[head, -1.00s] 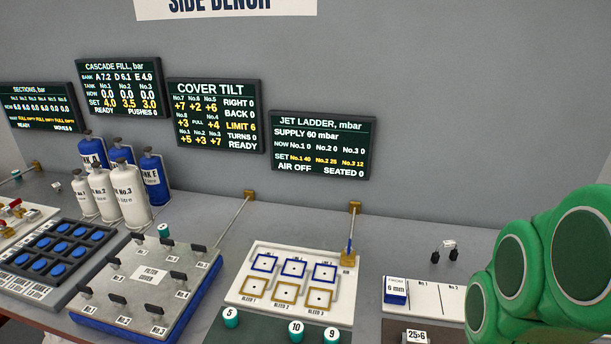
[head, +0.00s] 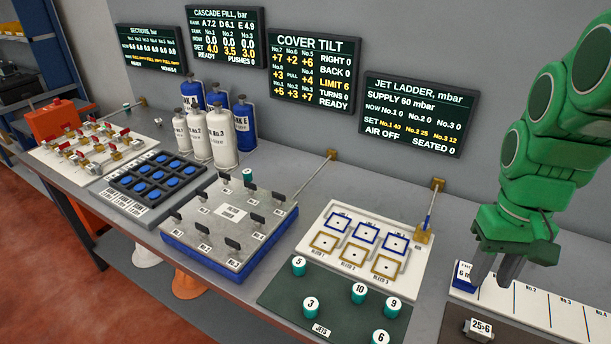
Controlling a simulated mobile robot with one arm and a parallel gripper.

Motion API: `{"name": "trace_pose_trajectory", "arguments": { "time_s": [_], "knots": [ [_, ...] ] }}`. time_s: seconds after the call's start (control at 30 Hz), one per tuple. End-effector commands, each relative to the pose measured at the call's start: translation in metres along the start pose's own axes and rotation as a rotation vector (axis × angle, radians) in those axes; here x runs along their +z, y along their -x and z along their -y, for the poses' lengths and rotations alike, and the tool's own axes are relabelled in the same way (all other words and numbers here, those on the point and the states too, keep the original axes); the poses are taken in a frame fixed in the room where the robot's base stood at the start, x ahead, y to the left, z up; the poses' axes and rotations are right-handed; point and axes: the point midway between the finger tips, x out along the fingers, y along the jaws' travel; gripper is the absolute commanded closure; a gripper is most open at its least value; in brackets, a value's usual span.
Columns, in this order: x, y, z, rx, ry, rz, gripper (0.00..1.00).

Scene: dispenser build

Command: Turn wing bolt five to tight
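The filter cover (head: 222,213) is a grey plate on a blue base, left of centre on the bench. Several black wing bolts stand around its edge. By the COVER TILT screen's layout, wing bolt five (head: 279,194) is at the back right corner; its own label is too small to read. The COVER TILT screen (head: 312,72) shows +6 for No.5, right 0, back 0, limit 6, turns 0 and ready. My gripper (head: 496,275) points down at the right, far from the cover, beside a blue block (head: 465,277). Its fingers look apart, with nothing seen between them.
A white jet board (head: 372,281) with blue and gold squares and a dark mat (head: 285,291) with numbered teal jets lie between cover and gripper. White and blue bottles (head: 221,135) stand behind the cover. A slanted rod (head: 317,170) rises near its back right corner.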

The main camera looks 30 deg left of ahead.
Motion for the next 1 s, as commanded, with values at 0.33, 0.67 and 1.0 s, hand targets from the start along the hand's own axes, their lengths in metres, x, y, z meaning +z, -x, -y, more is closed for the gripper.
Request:
{"name": "trace_pose_trajectory", "arguments": {
  "time_s": [0.33, 0.67, 1.0],
  "knots": [
    [-0.089, 0.021, 0.028, 0.019, 0.18, -0.018, 0.65],
    [-0.167, 0.03, 0.07, 0.036, 0.351, -0.033, 0.65],
    [-0.238, 0.029, 0.129, 0.051, 0.531, -0.045, 0.65]
  ]
}}
